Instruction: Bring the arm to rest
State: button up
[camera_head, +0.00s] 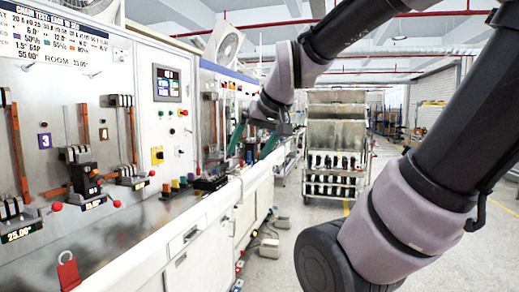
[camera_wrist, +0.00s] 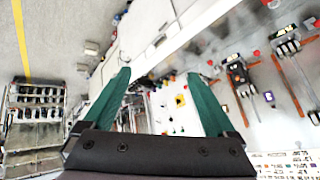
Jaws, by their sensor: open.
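My gripper (camera_head: 251,143) is in front of the test panel in the head view, above the white bench edge. Its two green fingers also show in the wrist view (camera_wrist: 165,90), spread wide apart with nothing between them. My arm reaches in from the right of the head view and bends down to the gripper. The test panel (camera_head: 140,60) on the left carries breakers, knobs and a small display. A black breaker (camera_head: 84,180) with an orange mark sits at the panel's lower middle. The gripper looks apart from these parts.
A white bench with cabinets (camera_head: 205,225) runs along under the panel. A metal cart (camera_head: 335,150) with several dark items stands in the aisle behind.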

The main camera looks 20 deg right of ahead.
jog(key=s+m, duration=0.1)
jog(key=s, duration=0.2)
jog(key=s+m, duration=0.1)
jog(key=shift+s+d+r+m+g, duration=0.2)
jog(key=shift+d+m+g, duration=0.1)
jog(key=shift+d, duration=0.05)
